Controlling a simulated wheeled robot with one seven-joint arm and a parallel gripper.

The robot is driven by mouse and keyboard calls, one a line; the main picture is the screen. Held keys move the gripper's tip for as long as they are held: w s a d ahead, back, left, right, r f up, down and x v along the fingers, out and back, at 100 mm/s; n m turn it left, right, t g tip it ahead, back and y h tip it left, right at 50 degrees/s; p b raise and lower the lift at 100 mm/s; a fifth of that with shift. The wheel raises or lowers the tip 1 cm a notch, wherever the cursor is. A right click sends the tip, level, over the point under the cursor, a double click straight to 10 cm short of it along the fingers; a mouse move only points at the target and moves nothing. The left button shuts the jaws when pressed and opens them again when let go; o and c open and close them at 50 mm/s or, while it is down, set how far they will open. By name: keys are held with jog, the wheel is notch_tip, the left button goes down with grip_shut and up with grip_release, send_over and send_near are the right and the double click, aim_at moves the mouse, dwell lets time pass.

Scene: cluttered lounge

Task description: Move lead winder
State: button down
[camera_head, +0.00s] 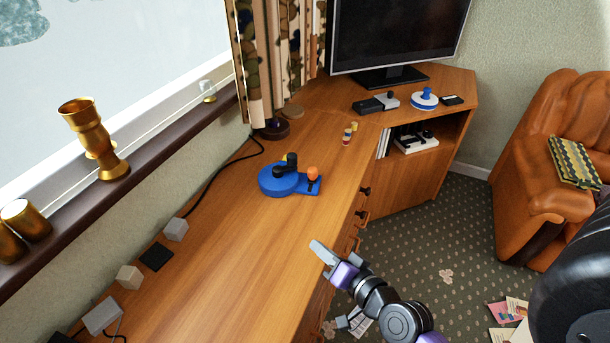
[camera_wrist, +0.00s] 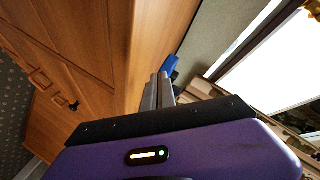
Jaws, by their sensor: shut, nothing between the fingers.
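The lead winder, a round blue base (camera_head: 275,184) with a black crank and an orange knob on a side tab, sits on the wooden desk (camera_head: 233,240). A blue part of it shows just past my fingertips in the wrist view (camera_wrist: 170,66); the rest is hidden there. My gripper (camera_head: 319,249) is shut and empty. It is at the desk's front edge, nearer the camera than the winder and apart from it. Its two grey fingers lie together in the wrist view (camera_wrist: 158,88).
Small grey and black blocks (camera_head: 156,257) and a dark cable (camera_head: 222,168) lie along the desk's window side. A television (camera_head: 395,35) stands at the back. An orange armchair (camera_head: 540,150) is on the right. Bare desk lies left of my gripper.

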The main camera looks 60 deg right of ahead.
aim_at(291, 168)
jog(key=w+d+m+b, duration=0.1)
jog(key=d, duration=0.1)
jog(key=w+d+m+b, duration=0.1)
jog(key=d, duration=0.2)
jog(key=w+d+f+m, duration=0.1)
jog(key=d, duration=0.2)
jog(key=shift+w+f+m+t+h+b, duration=0.1)
jog(key=shift+w+m+t+h+b, duration=0.05)
jog(key=shift+m+t+h+b, duration=0.2)
jog(key=d+r+m, duration=0.1)
jog(key=d, duration=0.1)
jog(key=w+d+m+t+b, duration=0.1)
jog(key=d, duration=0.2)
jog(key=d+r+m+b, duration=0.1)
jog(key=d, duration=0.1)
jog(key=shift+w+d+r+t+h, duration=0.2)
jog(key=shift+d+r+t+h, duration=0.05)
jog(key=shift+d+r, duration=0.1)
jog(key=shift+w+r+m+t, duration=0.25)
jog(key=shift+r+t, duration=0.25)
jog(key=shift+w+r+y, duration=0.1)
jog(key=shift+w+y, duration=0.3)
jog(key=shift+w, duration=0.05)
jog(key=x, duration=0.9)
jog(key=shift+w+p, duration=0.1)
jog(key=shift+p, duration=0.3)
jog(key=shift+w, duration=0.1)
